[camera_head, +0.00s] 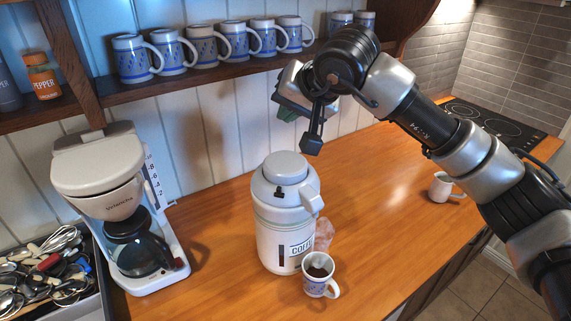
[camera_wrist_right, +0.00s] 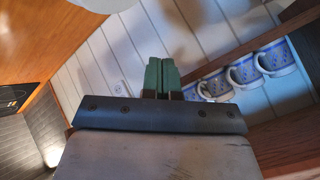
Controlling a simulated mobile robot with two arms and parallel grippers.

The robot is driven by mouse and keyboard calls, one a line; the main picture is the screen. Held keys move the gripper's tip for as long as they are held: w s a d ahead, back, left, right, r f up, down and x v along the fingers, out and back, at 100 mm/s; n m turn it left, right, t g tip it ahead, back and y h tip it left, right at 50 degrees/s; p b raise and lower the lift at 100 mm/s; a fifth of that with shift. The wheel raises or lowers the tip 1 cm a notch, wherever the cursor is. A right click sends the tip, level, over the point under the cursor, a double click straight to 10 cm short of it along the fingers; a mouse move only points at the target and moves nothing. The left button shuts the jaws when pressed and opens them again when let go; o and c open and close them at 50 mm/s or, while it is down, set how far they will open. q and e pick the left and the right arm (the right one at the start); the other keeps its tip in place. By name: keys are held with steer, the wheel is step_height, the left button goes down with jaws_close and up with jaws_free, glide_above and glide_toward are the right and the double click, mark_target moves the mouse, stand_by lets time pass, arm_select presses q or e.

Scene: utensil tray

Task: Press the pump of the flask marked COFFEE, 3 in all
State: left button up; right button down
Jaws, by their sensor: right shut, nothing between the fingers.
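The white flask marked COFFEE (camera_head: 268,240) stands upright on the wooden counter. Its round grey pump top (camera_head: 284,166) faces up, and its spout and handle side points to the right. My right gripper (camera_head: 287,114) is above the pump top, apart from it, near the wall. Its green fingers are shut and empty, and they show together in the right wrist view (camera_wrist_right: 162,76). My left gripper is not in view.
A coffee maker (camera_head: 100,170) and a tray of utensils (camera_head: 92,305) are at the left. A shelf with several mugs (camera_head: 205,47) runs behind. A white mug (camera_head: 440,188) stands at the right, near the black hob (camera_head: 490,127). The counter between is mostly clear.

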steer(key=b, duration=0.3)
glide_above(284, 158)
steer(key=f, duration=0.3)
steer(key=s+d+f, duration=0.1)
steer(key=f, duration=0.1)
steer(key=shift+f, duration=0.3)
steer(key=shift+f+b, duration=0.6)
steer(key=shift+f, duration=0.05)
stand_by(0.7)
steer(key=shift+f+b, duration=0.45)
steer(key=shift+b, duration=0.15)
steer(key=shift+f+b, duration=0.95)
steer(key=shift+f, duration=0.15)
stand_by(0.7)
steer(key=shift+r, duration=0.1)
steer(key=shift+a+r+p, duration=0.1)
steer(key=shift+r+p, duration=0.75)
steer(key=shift+r, duration=0.55)
steer(key=shift+r, duration=0.15)
